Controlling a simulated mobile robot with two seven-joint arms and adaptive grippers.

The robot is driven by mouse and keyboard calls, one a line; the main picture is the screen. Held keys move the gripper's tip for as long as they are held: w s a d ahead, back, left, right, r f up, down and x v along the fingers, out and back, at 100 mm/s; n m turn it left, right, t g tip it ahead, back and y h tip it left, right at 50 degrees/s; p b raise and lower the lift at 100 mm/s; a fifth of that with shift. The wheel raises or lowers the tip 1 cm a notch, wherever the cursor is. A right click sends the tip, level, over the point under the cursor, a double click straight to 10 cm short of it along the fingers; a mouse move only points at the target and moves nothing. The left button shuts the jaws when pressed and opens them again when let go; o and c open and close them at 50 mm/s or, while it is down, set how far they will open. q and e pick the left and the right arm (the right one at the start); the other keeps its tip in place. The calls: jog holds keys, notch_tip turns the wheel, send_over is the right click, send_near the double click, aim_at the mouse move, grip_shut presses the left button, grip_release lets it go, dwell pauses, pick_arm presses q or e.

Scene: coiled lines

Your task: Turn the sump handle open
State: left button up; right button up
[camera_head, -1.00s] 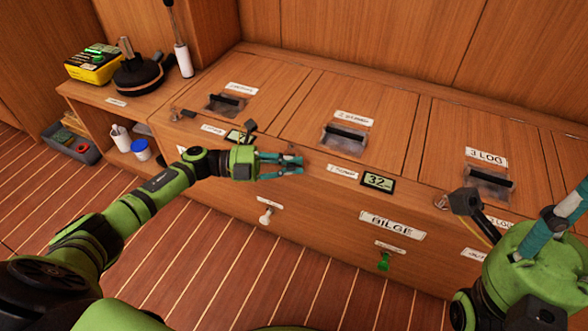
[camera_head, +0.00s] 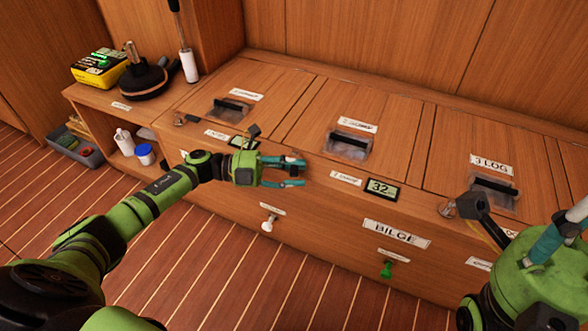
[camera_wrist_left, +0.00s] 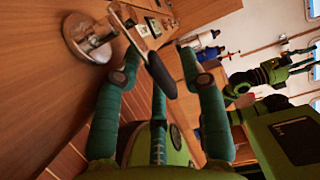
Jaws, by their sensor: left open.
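The middle hatch's small label looks like SUMP but is blurred. Below its front edge, a handle sits at my left gripper (camera_head: 303,172), mostly hidden by the fingers in the head view. In the left wrist view the handle (camera_wrist_left: 90,38) has a round shiny metal base on the wood and a dark grip (camera_wrist_left: 158,74). My right gripper (camera_head: 562,228) is partly cut off at the right edge.
Other metal handles stand at the left hatch (camera_head: 180,119) and the LOG hatch (camera_head: 448,209). A display (camera_head: 382,188) reads 32. The front carries a BILGE label (camera_head: 396,234), a white knob (camera_head: 268,224) and a green knob (camera_head: 386,269). The striped floor (camera_head: 225,275) is clear.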

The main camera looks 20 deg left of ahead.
pick_arm(q)
jog(key=v, duration=1.2)
